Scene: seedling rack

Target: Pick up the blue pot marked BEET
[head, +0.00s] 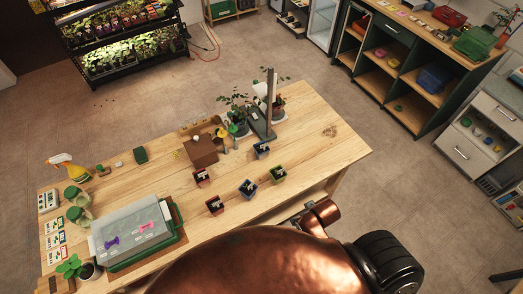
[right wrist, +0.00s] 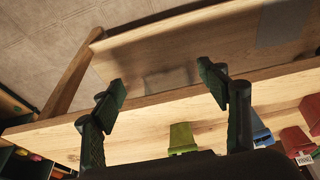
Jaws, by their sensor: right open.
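Two blue pots, each with a small pale label, stand on the wooden table in the head view: one farther back (head: 262,150) and one nearer the front (head: 248,189). The labels are too small to read, so I cannot tell which says BEET. In the right wrist view one blue pot (right wrist: 261,132) shows at the lower right, partly hidden by a finger. My right gripper (right wrist: 163,82) is open and empty, apart from the pots, with the table edge behind its fingers. My left gripper is in neither view.
A green pot (head: 278,174) and two reddish pots (head: 202,177) (head: 215,206) stand close to the blue ones. A brown box (head: 202,152) and a stand with plants (head: 262,122) are behind. A lidded green tray (head: 175,238) is at left. The table's right end is clear.

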